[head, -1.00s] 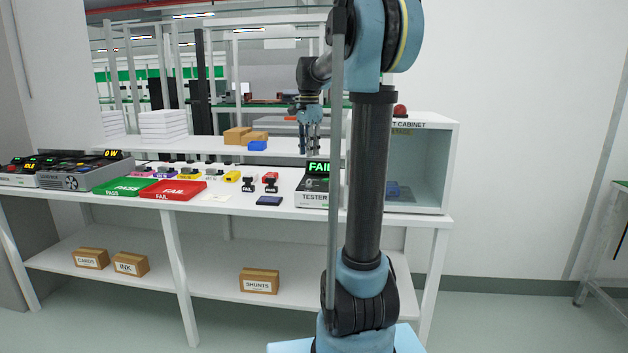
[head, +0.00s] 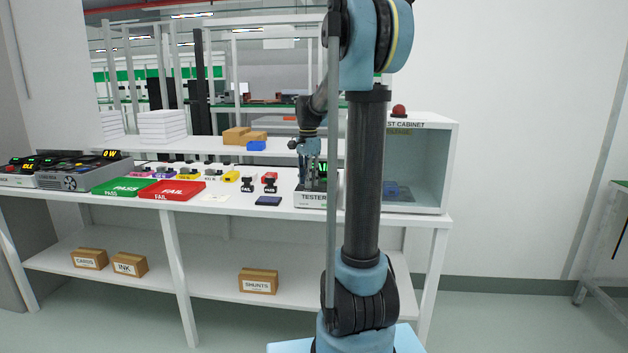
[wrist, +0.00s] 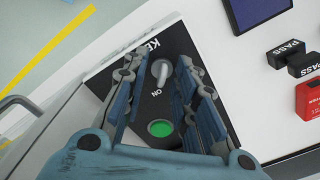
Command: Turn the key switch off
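The key switch (wrist: 161,72), a grey knob, shows in the wrist view on the tester's dark top panel (wrist: 180,40). The word KEY is printed beside it and ON is printed below it in the picture; the knob's long axis points roughly towards ON. My gripper (wrist: 158,79) is open, with one blue finger on each side of the knob and visible gaps between. I cannot tell how far above the panel the fingertips are. In the head view my gripper (head: 313,184) is down at the tester (head: 310,200) and hides most of its display.
A green button (wrist: 160,128) lies between my fingers on the same panel. An open test cabinet (head: 430,165) stands right of the tester. Green PASS (head: 122,187) and red FAIL (head: 180,190) trays lie left.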

